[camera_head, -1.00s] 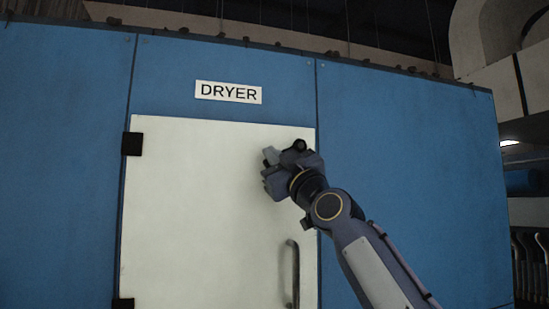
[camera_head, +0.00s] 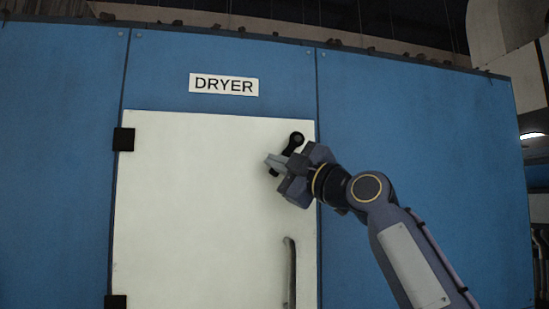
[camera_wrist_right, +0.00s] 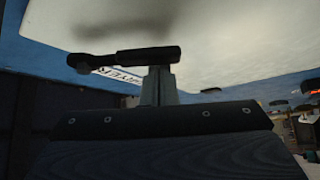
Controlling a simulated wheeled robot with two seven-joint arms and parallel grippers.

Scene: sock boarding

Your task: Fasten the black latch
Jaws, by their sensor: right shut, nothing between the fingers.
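The black latch (camera_head: 293,143) is near the upper right corner of the white dryer door (camera_head: 200,210). Its round end is at the top and its arm slants down and left. My right gripper (camera_head: 272,163) is shut and empty, with its fingertips by the lower end of the latch arm, partly hiding it. In the right wrist view the latch (camera_wrist_right: 125,56) is a dark bar crossing just beyond the shut fingers (camera_wrist_right: 160,85); I cannot tell whether they touch. My left gripper is out of view.
A curved door handle (camera_head: 290,270) is below the gripper. Black hinges (camera_head: 123,139) line the door's left edge. Blue dryer panels (camera_head: 420,150) surround the door, with a DRYER sign (camera_head: 224,84) above it. The door's left and middle are clear.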

